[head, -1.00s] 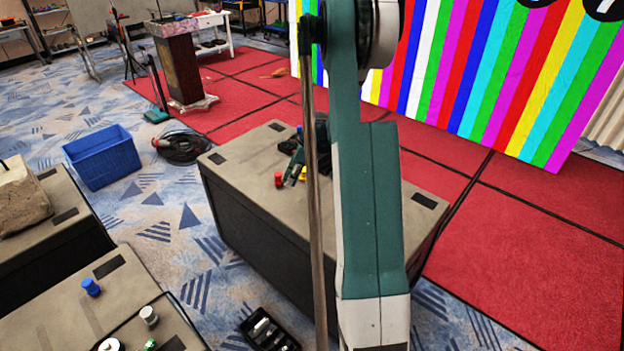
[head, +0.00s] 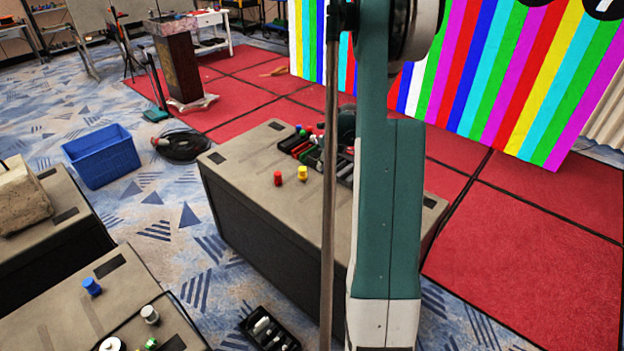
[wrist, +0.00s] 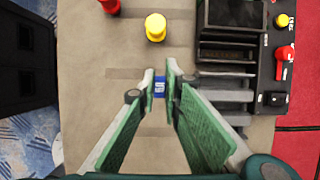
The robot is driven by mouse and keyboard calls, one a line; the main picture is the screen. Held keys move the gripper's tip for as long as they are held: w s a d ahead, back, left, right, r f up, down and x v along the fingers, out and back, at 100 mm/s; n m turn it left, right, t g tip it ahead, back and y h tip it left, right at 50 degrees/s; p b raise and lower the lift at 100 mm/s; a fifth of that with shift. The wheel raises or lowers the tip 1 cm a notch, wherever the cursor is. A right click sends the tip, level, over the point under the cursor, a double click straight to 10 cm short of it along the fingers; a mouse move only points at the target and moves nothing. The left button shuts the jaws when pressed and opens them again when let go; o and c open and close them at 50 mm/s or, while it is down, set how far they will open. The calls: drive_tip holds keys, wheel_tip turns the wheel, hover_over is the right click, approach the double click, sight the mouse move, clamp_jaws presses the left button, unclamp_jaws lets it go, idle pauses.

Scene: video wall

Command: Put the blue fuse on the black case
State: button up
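A small blue fuse (wrist: 159,87) with a pale label sits between the fingertips of my gripper (wrist: 161,80) in the wrist view. Both fingers appear to touch its sides. The tan top of a large black-sided case (head: 240,165) lies below; the height of the fuse above it is hard to judge. In the head view my arm hides the gripper and this fuse.
A red knob (head: 278,178) and yellow knob (head: 303,173) stand on the case. Black gear (wrist: 235,15) with a red switch lies beside the gripper. A blue cylinder (head: 91,286) stands on the nearer case. An open black box (head: 270,329) sits on the floor.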

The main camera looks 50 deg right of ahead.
sight(324, 172)
drive_tip(key=shift+f, duration=0.15)
drive_tip(key=shift+f+b, duration=0.55)
drive_tip(key=shift+f, duration=2.45)
drive_tip(key=shift+f+b, duration=0.35)
drive_tip(key=shift+f, duration=1.55)
drive_tip(key=shift+f, duration=0.15)
drive_tip(key=o, duration=0.6)
drive_tip(key=shift+o, duration=0.2)
drive_tip(key=shift+r, duration=0.2)
drive_tip(key=p+v, duration=0.2)
drive_tip(key=v, duration=1)
